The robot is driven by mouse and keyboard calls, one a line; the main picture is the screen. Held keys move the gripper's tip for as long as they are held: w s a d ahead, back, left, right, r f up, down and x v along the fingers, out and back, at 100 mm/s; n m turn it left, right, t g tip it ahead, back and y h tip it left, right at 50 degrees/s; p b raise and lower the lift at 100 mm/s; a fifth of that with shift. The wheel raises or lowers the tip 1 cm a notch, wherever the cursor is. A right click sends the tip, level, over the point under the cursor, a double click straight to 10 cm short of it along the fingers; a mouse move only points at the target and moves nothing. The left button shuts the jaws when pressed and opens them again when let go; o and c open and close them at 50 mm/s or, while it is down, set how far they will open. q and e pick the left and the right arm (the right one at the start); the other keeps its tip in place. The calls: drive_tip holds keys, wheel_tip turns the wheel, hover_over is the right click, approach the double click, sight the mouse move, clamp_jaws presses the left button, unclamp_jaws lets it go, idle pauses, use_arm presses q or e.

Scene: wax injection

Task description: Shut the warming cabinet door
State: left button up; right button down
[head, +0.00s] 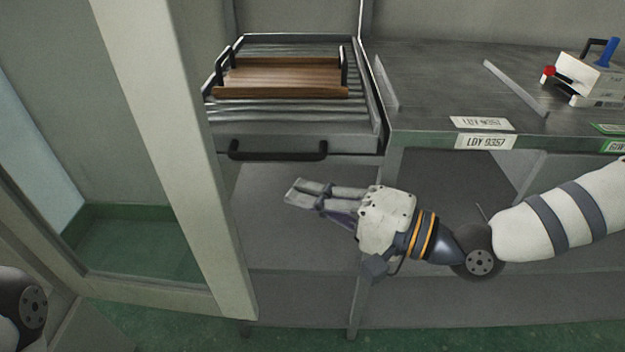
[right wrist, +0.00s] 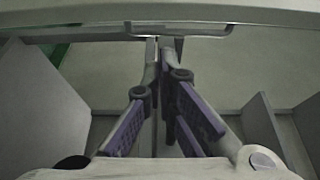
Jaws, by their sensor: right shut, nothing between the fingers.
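The warming cabinet door (head: 168,130) is a pale frame around a large clear pane. It stands open on the left of the head view, swung out toward me. My right gripper (head: 297,194) is shut and empty, reaching left in front of the cabinet, below the shelf's handle and to the right of the door frame's edge. It appears apart from the door. In the right wrist view its fingertips (right wrist: 163,48) are together with nothing between them. My left gripper is out of view; only part of my left arm shows at the lower left.
A ribbed shelf (head: 300,128) with a black front handle (head: 277,152) holds a wooden tray (head: 280,77) with dark handles. Right of it is a grey bench (head: 430,85) with labels and a small white device (head: 592,80) with blue and red levers. The floor is green.

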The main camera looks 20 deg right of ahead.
drive_tip(key=x, duration=1)
drive_tip(key=shift+a, duration=0.2)
drive_tip(key=shift+s, duration=0.15)
